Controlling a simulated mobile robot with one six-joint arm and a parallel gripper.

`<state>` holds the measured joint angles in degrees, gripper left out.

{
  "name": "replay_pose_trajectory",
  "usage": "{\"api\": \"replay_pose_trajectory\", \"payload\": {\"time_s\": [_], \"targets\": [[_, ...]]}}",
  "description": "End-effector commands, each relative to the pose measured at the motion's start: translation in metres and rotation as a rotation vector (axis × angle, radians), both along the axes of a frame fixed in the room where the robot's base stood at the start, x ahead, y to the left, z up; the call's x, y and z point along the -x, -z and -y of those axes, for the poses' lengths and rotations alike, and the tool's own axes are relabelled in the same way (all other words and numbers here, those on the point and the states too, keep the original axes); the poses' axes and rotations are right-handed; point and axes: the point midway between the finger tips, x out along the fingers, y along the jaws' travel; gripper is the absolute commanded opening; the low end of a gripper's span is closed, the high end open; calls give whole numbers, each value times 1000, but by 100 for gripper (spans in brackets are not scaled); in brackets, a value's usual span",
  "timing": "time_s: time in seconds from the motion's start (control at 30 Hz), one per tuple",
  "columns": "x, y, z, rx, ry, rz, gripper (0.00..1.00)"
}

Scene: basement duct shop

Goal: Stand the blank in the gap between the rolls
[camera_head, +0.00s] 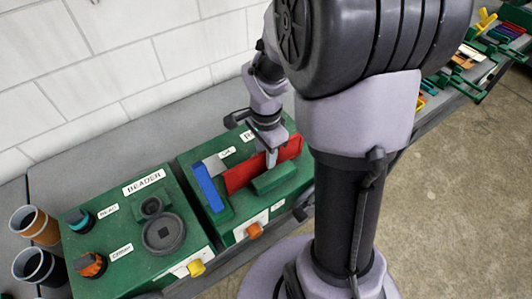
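A flat red plate (240,176), which looks like the blank, stands on edge, slightly tilted, on the right-hand green machine. A low green bar (274,178) lies just in front of it; whether this is one of the rolls I cannot tell. My gripper (271,158) points down at the red plate from above. One finger shows in front of the plate's face; the other is hidden, so its grip on the plate cannot be made out. The plate's lower edge and the gap below it are partly hidden.
A blue bar (208,187) lies left of the red plate. The green BEADER machine (120,230) with knobs and a dark round roll (163,234) stands at left. An orange-brown cup (36,226) and a dark cup (39,267) stand at far left. My arm's column blocks the right.

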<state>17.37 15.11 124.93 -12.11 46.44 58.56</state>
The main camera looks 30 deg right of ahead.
Motion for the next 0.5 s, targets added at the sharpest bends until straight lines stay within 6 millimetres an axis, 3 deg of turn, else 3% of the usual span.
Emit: {"api": "replay_pose_trajectory", "payload": {"time_s": [0.27, 0.37, 0.5], "targets": [[0, -6, 0, 0, 0, 0, 31], [-1, -27, 0, 1, 1, 4, 31], [-1, -70, 0, 2, 1, 5, 31]]}}
